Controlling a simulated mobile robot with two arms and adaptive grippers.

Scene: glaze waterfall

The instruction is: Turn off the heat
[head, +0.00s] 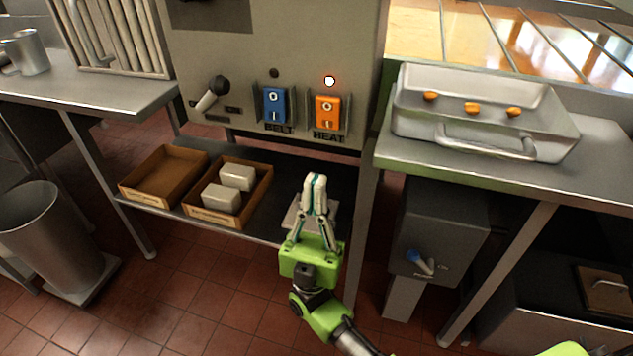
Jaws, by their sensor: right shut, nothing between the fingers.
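The orange HEAT switch (326,111) is a rocker marked O at the top and I at the bottom, set between metal guards on the grey machine panel (290,40). A round lamp (329,81) above it glows white with a red rim. The blue BELT switch (275,105) sits to its left, with a dark unlit lamp (274,73) above. My right gripper (315,182) is green, shut and empty, with its fingertips pointing up, below the HEAT switch in the picture and apart from it. My left gripper is not in view.
A black-knobbed lever (212,93) sticks out left of the switches. A lower shelf holds an empty cardboard box (164,176) and one with two pale blocks (228,190). A metal pan (485,112) with orange pieces stands on the right table (600,165).

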